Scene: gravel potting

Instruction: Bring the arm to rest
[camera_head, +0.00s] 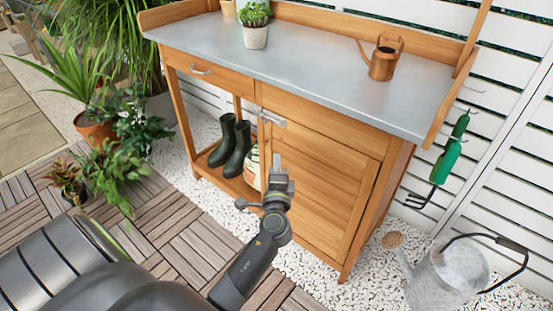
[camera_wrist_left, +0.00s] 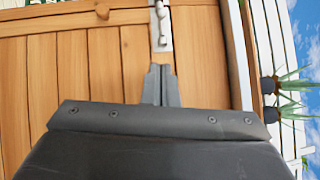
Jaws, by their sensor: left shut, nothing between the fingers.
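My left gripper (camera_head: 279,168) is shut and empty. In the head view it stands in front of the wooden potting bench (camera_head: 330,189), near the left edge of its cabinet door and below the metal door handle (camera_head: 271,117). In the left wrist view the shut fingers (camera_wrist_left: 160,84) point toward the wooden front, with a metal handle (camera_wrist_left: 161,28) just beyond them. I cannot tell the exact gap between fingers and door. My right gripper is not in view.
A potted plant (camera_head: 255,36) and a copper watering can (camera_head: 382,62) stand on the grey benchtop (camera_head: 310,60). Dark boots (camera_head: 238,148) and a partly hidden bag (camera_head: 252,165) are on the lower shelf. A metal watering can (camera_head: 447,275) stands at right; potted plants crowd the left.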

